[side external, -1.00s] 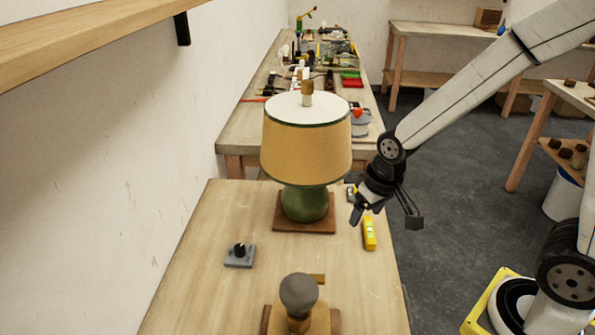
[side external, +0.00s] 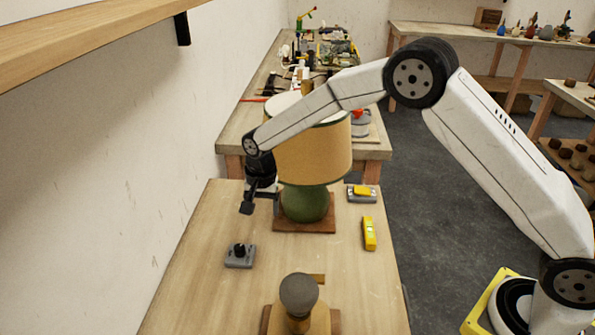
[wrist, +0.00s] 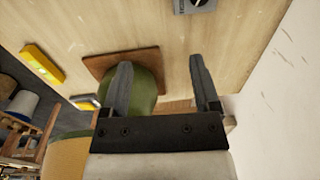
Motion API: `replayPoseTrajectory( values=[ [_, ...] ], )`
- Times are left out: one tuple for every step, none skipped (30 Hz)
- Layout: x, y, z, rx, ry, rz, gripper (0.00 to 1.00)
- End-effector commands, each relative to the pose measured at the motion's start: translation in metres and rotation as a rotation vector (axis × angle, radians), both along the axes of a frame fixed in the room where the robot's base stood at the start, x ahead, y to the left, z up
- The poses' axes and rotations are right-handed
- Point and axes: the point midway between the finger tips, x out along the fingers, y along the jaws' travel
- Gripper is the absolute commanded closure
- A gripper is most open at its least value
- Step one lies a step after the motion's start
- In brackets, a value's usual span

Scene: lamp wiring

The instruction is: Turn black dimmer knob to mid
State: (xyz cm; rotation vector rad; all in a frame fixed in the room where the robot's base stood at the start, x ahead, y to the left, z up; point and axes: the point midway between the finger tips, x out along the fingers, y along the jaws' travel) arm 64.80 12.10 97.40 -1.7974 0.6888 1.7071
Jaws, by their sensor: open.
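The black dimmer knob (side external: 239,249) stands on a small grey base plate (side external: 231,262) on the left part of the wooden bench. In the wrist view the grey base (wrist: 184,8) and the dark knob (wrist: 199,3) show at the top edge, partly cut off. My gripper (side external: 256,207) is above the bench, higher than the knob and a little behind it, apart from it. In the wrist view my gripper (wrist: 158,85) has its two fingers spread with nothing between them.
A lamp with a yellow shade (side external: 318,155) and green base (side external: 305,203) stands close beside my gripper, on a brown board. A yellow level (side external: 369,234) and a grey-yellow item (side external: 362,193) lie to the right. A grey-topped object (side external: 299,293) stands in front. Bench around the knob is clear.

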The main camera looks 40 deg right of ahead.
Motion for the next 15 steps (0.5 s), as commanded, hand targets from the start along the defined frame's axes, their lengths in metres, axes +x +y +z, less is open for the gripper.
replayPoseTrajectory(
  values=[
    [0.007,0.009,-0.009,0.0,0.01,-0.029,0.22],
    [0.01,0.013,-0.012,0.001,0.014,-0.049,0.22],
    [0.015,0.018,-0.017,0.001,0.02,-0.076,0.22],
    [0.018,0.022,-0.021,0.0,0.025,-0.097,0.22],
    [0.021,0.026,-0.025,-0.001,0.03,-0.116,0.22],
    [0.025,0.032,-0.029,-0.001,0.034,-0.141,0.22],
    [0.027,0.035,-0.032,-0.002,0.038,-0.158,0.22],
    [0.029,0.038,-0.036,-0.002,0.042,-0.174,0.22],
    [0.031,0.042,-0.039,-0.002,0.045,-0.195,0.22],
    [0.033,0.045,-0.042,-0.003,0.048,-0.209,0.22],
    [0.034,0.047,-0.044,-0.003,0.051,-0.22,0.22],
    [0.035,0.05,-0.047,-0.004,0.052,-0.234,0.22],
    [0.036,0.052,-0.048,-0.003,0.054,-0.242,0.22],
    [0.037,0.053,-0.049,-0.004,0.055,-0.25,0.22],
    [0.037,0.054,-0.051,-0.005,0.058,-0.258,0.22]
  ],
)
